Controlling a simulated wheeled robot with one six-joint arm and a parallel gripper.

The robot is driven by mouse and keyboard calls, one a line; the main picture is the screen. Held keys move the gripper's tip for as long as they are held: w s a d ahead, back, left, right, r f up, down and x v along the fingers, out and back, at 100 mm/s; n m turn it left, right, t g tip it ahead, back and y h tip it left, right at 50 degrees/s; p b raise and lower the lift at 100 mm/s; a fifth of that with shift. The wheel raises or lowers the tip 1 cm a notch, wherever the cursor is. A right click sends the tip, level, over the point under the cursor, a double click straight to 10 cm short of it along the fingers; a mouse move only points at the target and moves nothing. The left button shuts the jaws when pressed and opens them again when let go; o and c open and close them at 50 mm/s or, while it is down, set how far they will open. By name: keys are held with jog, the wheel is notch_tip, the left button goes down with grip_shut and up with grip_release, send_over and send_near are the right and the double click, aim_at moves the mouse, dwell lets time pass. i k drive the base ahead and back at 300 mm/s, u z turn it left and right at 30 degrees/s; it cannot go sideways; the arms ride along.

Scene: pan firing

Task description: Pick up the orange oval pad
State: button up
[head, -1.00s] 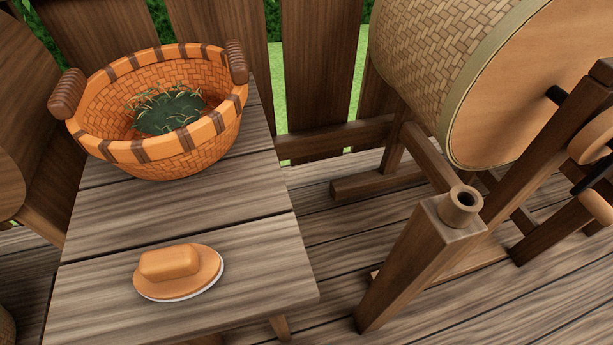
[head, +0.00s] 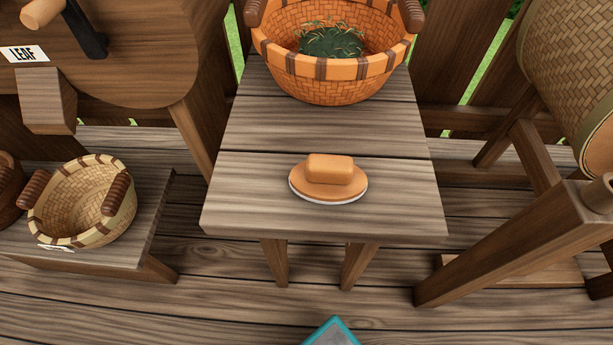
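The orange oval pad (head: 328,181) lies flat near the front middle of the wooden table in the head view. It has a raised block-shaped grip on top and a thin white underside edge. Nothing touches it apart from the table (head: 245,207). A teal-edged grey tip shows at the bottom edge of the view, in front of the table; I cannot tell which part it is. My gripper cannot be made out in this view.
An orange woven basket (head: 335,68) with green leaves (head: 331,40) stands at the table's back. A pale basket (head: 85,205) sits on a low bench (head: 150,222) at left. A wooden stand (head: 520,240) and woven drum (head: 565,90) are at right. The table around the pad is clear.

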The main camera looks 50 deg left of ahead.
aim_at(323, 179)
jog(key=u, duration=1.55)
jog(key=i, duration=0.5)
jog(key=k, duration=0.5)
jog(key=z, duration=1.85)
jog(key=k, duration=0.95)
jog(key=u, duration=1.25)
jog(key=i, duration=0.5)
